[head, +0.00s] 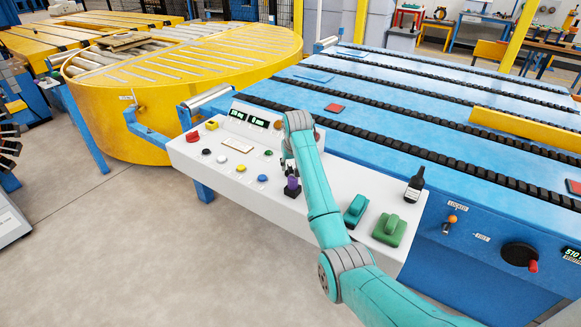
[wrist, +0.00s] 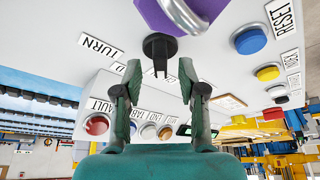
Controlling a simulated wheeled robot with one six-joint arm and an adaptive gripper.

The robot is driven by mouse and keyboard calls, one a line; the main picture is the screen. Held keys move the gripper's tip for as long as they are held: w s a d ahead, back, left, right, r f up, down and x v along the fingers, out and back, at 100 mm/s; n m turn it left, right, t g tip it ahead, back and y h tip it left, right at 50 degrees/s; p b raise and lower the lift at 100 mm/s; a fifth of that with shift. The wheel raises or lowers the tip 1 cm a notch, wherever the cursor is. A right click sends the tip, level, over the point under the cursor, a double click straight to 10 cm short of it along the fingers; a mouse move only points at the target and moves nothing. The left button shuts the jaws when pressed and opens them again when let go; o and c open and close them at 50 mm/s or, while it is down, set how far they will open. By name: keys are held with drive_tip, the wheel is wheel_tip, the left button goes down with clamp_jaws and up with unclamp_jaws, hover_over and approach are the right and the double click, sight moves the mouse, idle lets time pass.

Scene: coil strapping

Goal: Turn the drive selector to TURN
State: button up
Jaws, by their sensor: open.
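In the wrist view, a black knob (wrist: 160,46), which looks like the drive selector, sits on the white panel. Its forked end points down the picture, and the TURN label (wrist: 100,47) is to its left. My gripper (wrist: 159,68) is open, with one finger on each side just below the knob. I cannot tell whether either finger touches it. Another label beside the left finger is partly hidden. In the head view my gripper (head: 289,171) is low over the panel near a purple-topped control (head: 292,186); the selector is not clearly seen there.
A blue button (wrist: 250,40) and a purple part (wrist: 180,12) are close to the knob. A yellow turntable (head: 120,120) and blue conveyor (head: 400,110) stand behind.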

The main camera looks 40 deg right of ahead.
drive_tip(key=shift+x, duration=1)
drive_tip(key=shift+r, duration=0.1)
clamp_jaws()
